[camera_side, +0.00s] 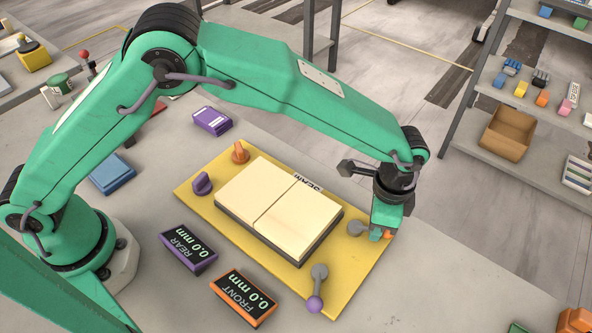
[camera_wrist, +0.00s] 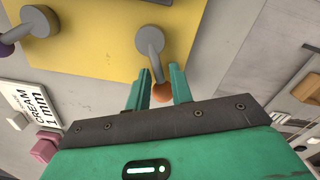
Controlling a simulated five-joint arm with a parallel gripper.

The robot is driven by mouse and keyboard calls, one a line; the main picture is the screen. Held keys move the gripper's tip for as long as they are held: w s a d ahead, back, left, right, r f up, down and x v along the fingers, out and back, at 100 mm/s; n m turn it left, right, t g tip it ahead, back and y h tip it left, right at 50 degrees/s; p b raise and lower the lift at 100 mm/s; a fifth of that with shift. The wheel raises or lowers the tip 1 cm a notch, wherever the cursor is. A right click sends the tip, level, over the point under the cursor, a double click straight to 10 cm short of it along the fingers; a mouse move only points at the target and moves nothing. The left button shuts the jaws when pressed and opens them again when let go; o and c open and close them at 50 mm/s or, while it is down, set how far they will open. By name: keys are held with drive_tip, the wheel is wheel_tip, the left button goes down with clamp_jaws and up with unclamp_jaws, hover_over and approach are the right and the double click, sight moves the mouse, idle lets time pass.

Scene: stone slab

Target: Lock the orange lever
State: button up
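The orange lever is a grey arm (camera_wrist: 150,45) with an orange ball knob (camera_wrist: 163,93) at its end. It sits at the right corner of the yellow plate (camera_side: 190,190), and its pivot (camera_side: 357,228) shows in the side view. My gripper (camera_side: 381,234) is low over that corner, pointing down. In the wrist view its two green fingers (camera_wrist: 160,76) stand on either side of the orange knob, close to it. They look open, with a small gap at the left; firm contact cannot be seen. In the side view the fingers mostly hide the knob.
A purple-knobbed lever (camera_side: 316,286) stands at the plate's near corner. Two cream blocks (camera_side: 265,190) lie side by side on the plate. REAR (camera_side: 188,246) and FRONT (camera_side: 243,298) displays read 0.0 mm.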

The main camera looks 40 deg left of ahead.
clamp_jaws()
drive_tip(key=shift+m, duration=0.3)
drive_tip(key=shift+s+d+m, duration=0.1)
drive_tip(key=shift+s+m, duration=0.25)
drive_tip(key=shift+m, duration=0.7)
drive_tip(key=shift+s+d+m, duration=0.1)
drive_tip(key=shift+s+m, duration=0.2)
drive_tip(key=shift+m, duration=0.75)
drive_tip(key=shift+o, duration=1.5)
unclamp_jaws()
drive_tip(key=shift+s, duration=0.1)
drive_tip(key=shift+r, duration=0.1)
